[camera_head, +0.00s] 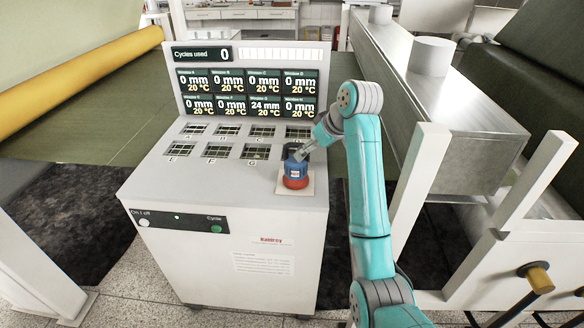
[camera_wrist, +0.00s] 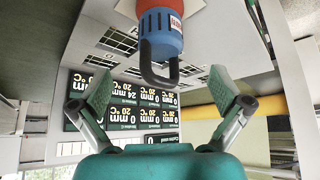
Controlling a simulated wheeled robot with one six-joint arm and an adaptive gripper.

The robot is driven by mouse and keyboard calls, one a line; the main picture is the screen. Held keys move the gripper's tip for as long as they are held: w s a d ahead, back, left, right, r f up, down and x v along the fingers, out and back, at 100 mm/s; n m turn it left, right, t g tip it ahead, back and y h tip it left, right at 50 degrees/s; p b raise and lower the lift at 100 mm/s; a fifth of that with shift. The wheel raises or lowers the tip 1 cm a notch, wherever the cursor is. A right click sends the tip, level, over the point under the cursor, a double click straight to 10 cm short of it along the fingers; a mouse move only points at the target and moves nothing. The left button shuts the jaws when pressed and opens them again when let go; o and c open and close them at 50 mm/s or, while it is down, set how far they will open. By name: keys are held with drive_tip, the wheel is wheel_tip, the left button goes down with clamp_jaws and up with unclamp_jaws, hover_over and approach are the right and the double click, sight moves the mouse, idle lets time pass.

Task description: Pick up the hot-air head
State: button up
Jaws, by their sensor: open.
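The hot-air head (camera_head: 296,176) stands upright on a pale square plate (camera_head: 281,187) at the right front of the white machine's top. It has a red lower part, a blue body and a dark loop handle. My gripper (camera_head: 302,154) is just above and beside it, at its upper right, partly hiding it. In the wrist view the hot-air head (camera_wrist: 161,38) hangs from the top of the upside-down picture, its handle towards me. My gripper (camera_wrist: 162,84) is open there, its two pads wide apart to either side of the handle, with nothing held.
The machine's top (camera_head: 180,176) has several gridded windows marked with letters. A display panel (camera_head: 250,82) rises behind them; one window reads 24 mm, the others 0 mm. A metal beam (camera_head: 440,120) and white posts (camera_head: 420,165) stand close on the right of my arm.

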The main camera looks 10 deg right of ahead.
sight(298, 164)
drive_tip(key=x, duration=1)
drive_tip(key=shift+w+a+f, duration=0.1)
drive_tip(key=shift+w+f, duration=0.15)
drive_tip(key=c, duration=1.7)
drive_tip(key=shift+r, duration=0.15)
drive_tip(key=shift+c, duration=0.8)
